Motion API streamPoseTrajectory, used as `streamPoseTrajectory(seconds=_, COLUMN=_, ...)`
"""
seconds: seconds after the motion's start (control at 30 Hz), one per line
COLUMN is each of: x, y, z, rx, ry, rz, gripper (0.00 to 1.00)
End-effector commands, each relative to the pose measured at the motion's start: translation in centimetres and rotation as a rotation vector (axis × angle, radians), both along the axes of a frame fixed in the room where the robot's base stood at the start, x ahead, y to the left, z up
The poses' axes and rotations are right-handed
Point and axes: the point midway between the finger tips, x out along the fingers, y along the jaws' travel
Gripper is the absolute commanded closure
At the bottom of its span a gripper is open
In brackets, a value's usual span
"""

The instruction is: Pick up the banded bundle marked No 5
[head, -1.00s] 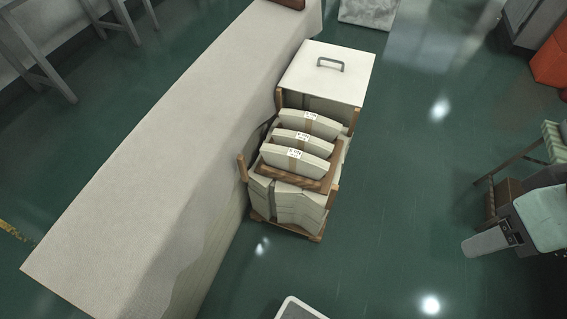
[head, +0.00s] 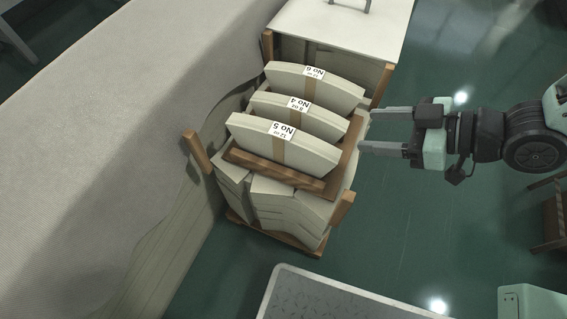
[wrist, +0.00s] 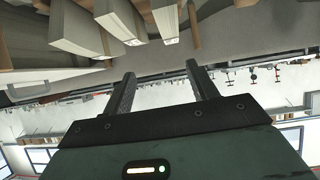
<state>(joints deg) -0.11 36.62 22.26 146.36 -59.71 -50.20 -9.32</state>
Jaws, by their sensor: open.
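The bundle marked No 5 (head: 250,138) is the nearest of three curved, pale paper bundles in the head view. It has a brown band and a white label, and lies in a wooden tray (head: 268,170) on top of a loaded stand. The No 4 bundle (head: 265,103) is just behind it, and the bundle that appears marked No 6 (head: 340,88) is farthest back. My gripper (head: 362,130) is open and empty, right of the tray, its fingers pointing left toward the bundles. In the wrist view the open fingers (wrist: 161,70) hold nothing.
Wooden posts (head: 341,208) rise at the stand's corners. A white-topped box (head: 330,22) stands behind the bundles. A long grey covered table (head: 90,130) runs along the left. A grey tray-like surface (head: 330,295) is at the bottom.

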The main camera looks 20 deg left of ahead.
Motion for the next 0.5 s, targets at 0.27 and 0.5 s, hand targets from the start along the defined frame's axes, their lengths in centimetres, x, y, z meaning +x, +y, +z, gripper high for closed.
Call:
streamPoseTrajectory(seconds=0.27, x=-0.8, y=1.4, z=-1.9, rx=0.113, ry=0.005, rz=0.044, gripper=0.42)
streamPoseTrajectory(seconds=0.5, x=-0.5, y=5.8, z=-3.8, rx=0.112, ry=0.003, rz=0.046, gripper=0.42)
